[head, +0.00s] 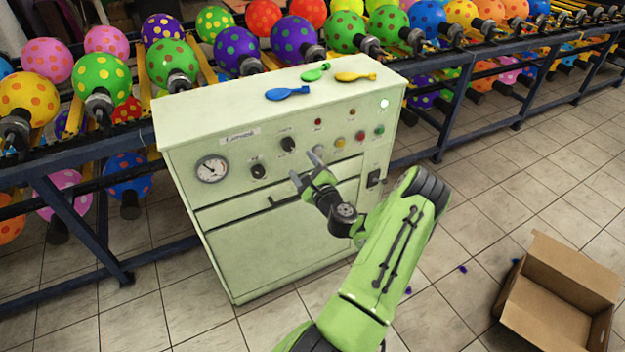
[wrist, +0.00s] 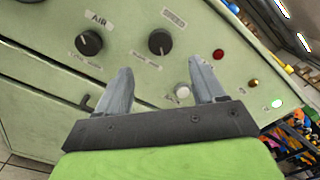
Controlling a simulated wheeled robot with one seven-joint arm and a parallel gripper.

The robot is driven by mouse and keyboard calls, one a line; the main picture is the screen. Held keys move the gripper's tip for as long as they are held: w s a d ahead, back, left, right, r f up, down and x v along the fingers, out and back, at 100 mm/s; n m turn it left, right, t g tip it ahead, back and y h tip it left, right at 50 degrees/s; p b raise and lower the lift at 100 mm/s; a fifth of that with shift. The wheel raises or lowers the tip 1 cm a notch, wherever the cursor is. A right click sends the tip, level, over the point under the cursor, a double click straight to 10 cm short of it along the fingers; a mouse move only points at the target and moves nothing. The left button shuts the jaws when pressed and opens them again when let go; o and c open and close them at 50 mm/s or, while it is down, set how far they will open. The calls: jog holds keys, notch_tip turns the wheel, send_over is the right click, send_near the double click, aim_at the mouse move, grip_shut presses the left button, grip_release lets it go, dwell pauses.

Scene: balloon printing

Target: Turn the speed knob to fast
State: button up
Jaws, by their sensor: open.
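The green control cabinet (head: 260,240) stands in front of the balloon rack. Its front panel carries two black round knobs. The upper right knob (head: 288,144) shows in the wrist view (wrist: 160,41) under a small blurred label that may read "speed". The other knob (head: 258,171), labelled "AIR", is at the left in the wrist view (wrist: 89,42). My gripper (head: 307,168) is open and empty in front of the panel. In the wrist view its fingertips (wrist: 159,67) are spread to either side of the upper right knob, apart from it. I cannot tell the knob's setting.
A white button (wrist: 183,92) shows between my fingers, with red (wrist: 219,54) and amber (wrist: 253,83) lights to its right. A gauge (head: 212,169) is at the panel's left. Flat balloons (head: 288,92) lie on top. An open cardboard box (head: 565,295) sits on the floor.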

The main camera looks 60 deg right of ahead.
jog(key=v, duration=0.6)
jog(key=shift+s+a, duration=0.15)
